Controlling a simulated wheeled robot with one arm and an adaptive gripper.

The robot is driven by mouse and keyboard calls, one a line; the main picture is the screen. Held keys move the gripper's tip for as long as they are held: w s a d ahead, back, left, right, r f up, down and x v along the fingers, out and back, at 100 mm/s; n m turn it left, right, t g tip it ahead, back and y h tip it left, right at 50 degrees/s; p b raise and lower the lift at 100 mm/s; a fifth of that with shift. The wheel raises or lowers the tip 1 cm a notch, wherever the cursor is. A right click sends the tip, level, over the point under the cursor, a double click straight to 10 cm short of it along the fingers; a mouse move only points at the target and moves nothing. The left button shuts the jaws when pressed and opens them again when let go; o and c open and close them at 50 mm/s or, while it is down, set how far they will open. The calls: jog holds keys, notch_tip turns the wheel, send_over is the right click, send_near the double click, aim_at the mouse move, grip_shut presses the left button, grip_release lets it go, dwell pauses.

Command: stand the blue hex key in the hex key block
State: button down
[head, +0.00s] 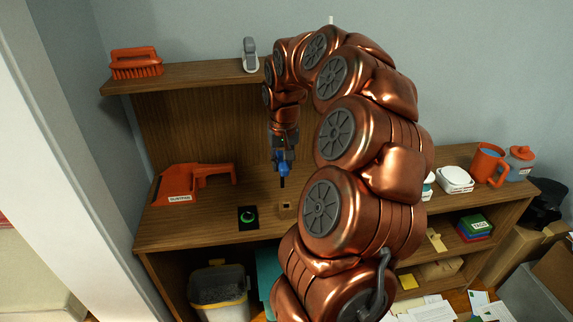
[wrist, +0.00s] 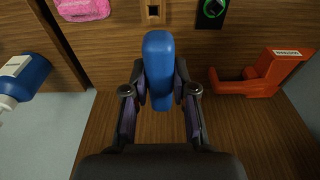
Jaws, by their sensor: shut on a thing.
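The blue hex key (head: 284,169) is in my gripper (head: 283,159), above the desk top. In the head view its dark tip points down, roughly upright. In the wrist view its thick blue handle (wrist: 158,75) lies between the two fingers of my gripper (wrist: 160,92). The hex key block (head: 287,211) is a small wooden block with a dark hole, on the desk near its front edge. It stands below the key's tip and apart from it. The block (wrist: 153,13) also shows at the top edge of the wrist view, beyond the handle.
A black pad with a green ring (head: 248,217) lies left of the block. An orange labelled tool (head: 190,183) stands farther left. In the wrist view, a blue bottle (wrist: 24,78) and pink item (wrist: 82,8) are at left. My arm hides much of the desk's middle right.

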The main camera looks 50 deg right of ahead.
jog(key=shift+s+d+r, duration=0.1)
jog(key=shift+s+d, duration=0.25)
jog(key=shift+s, duration=0.1)
jog(key=shift+b, duration=0.35)
jog(key=shift+s+a+f, duration=0.1)
jog(key=shift+f, duration=0.15)
jog(key=shift+f+b, duration=1.9)
jog(key=shift+f, duration=0.8)
jog(key=shift+f+b, duration=2.05)
jog(key=shift+f, duration=0.55)
jog(key=c, duration=0.9)
grip_release()
jog(key=shift+o, duration=0.2)
jog(key=r, duration=0.4)
jog(key=s+r, duration=0.1)
jog(key=r, duration=0.3)
jog(key=a+r, duration=0.1)
jog(key=r, duration=0.3)
jog(key=shift+s, duration=0.15)
